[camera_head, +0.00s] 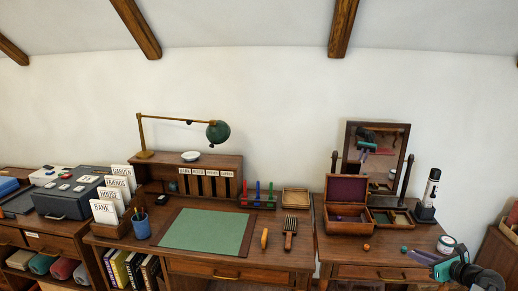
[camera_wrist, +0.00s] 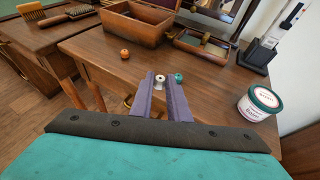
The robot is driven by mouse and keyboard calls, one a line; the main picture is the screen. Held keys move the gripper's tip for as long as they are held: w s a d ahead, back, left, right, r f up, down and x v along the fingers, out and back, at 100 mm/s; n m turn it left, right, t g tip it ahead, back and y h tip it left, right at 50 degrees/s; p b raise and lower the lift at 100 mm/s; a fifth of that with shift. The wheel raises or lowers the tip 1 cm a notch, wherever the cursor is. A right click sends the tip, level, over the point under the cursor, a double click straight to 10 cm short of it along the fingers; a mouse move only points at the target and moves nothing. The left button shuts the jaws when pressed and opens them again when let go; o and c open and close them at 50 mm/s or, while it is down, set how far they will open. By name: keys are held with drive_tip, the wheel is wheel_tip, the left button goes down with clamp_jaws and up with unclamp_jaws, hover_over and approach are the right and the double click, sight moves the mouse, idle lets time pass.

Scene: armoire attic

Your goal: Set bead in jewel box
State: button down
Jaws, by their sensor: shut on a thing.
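The jewel box (camera_head: 347,228) stands open on the right-hand dresser, its purple-lined lid raised; its front also shows at the top of the wrist view (camera_wrist: 128,30). My gripper (camera_head: 408,252) is low over the dresser top, right of and in front of the box. In the wrist view its purple fingers (camera_wrist: 159,80) are shut on a pale bead (camera_wrist: 158,80) with a dark hole. A teal bead (camera_wrist: 179,77) is just right of the fingertips. An orange bead (camera_wrist: 125,54) lies farther off, nearer the box. I cannot tell whether the held bead touches the wood.
A small compartment tray (camera_wrist: 205,48) sits right of the box. A white tub with a teal rim (camera_wrist: 260,104) stands right of my gripper. A mirror (camera_head: 374,153) and a black-and-white cylinder on a stand (camera_head: 430,190) are behind. The dresser's front left top is clear.

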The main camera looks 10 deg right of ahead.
drive_tip(key=w+a, duration=0.3)
drive_tip(key=a, duration=0.1)
drive_tip(key=w+a+n+y, duration=0.1)
drive_tip(key=w+a, duration=0.2)
drive_tip(key=a, duration=0.1)
drive_tip(key=w+a+r+n+y, duration=0.1)
drive_tip(key=w+a, duration=0.3)
drive_tip(key=shift+w, duration=0.1)
drive_tip(key=w+a+r+n+g+y, duration=0.1)
drive_tip(key=w+a+n+g+y, duration=0.2)
drive_tip(key=a, duration=1.3)
drive_tip(key=w+a+r+n+y, duration=0.25)
drive_tip(key=w+a, duration=0.25)
drive_tip(key=a, duration=1.1)
drive_tip(key=s+a+n+g+y, duration=0.1)
drive_tip(key=s+a, duration=0.1)
drive_tip(key=a, duration=0.4)
drive_tip(key=s+a+n+g+y, duration=0.1)
drive_tip(key=s+a, duration=0.1)
drive_tip(key=a, duration=0.5)
drive_tip(key=shift+s+r+n+g+y, duration=0.2)
drive_tip(key=shift+s+n+g+y, duration=0.1)
drive_tip(key=shift+s+n+y, duration=0.1)
drive_tip(key=shift+a, duration=0.25)
